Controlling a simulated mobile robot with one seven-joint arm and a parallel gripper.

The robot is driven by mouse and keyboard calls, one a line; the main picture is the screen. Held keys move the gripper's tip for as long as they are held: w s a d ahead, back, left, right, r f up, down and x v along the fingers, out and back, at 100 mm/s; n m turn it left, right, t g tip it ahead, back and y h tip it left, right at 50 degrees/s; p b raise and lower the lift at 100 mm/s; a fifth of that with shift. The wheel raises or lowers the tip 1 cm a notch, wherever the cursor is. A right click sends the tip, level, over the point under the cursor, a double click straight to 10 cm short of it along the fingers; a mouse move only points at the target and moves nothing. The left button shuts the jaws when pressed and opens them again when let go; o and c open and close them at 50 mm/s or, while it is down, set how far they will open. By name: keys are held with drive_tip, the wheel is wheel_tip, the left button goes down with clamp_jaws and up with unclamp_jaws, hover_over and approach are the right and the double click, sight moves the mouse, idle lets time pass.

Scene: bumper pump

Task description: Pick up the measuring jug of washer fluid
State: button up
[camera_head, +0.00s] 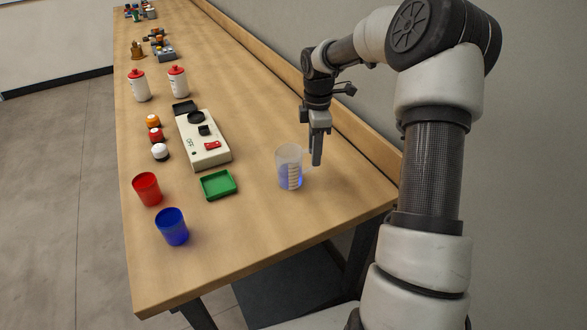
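The measuring jug (286,172) is clear, with blue washer fluid and a printed scale on its side. It stands upright on the wooden table near the front right. My gripper (316,158) points down just to the right of the jug, by its handle side, with the fingertips at about the jug's height in the picture. The fingers overlap in this view, so I cannot tell how far apart they are or whether they touch the handle.
The table (262,215) also holds a green tray (231,191), a red cup (147,189), a blue cup (172,227) and a beige device (207,152). Two white bottles with red caps (138,86) stand farther back. A raised wooden edge (350,140) runs along the wall behind my gripper.

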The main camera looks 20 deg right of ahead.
drive_tip(key=f, duration=0.5)
drive_tip(key=shift+w+a+f, duration=0.15)
drive_tip(key=shift+a, duration=0.05)
clamp_jaws()
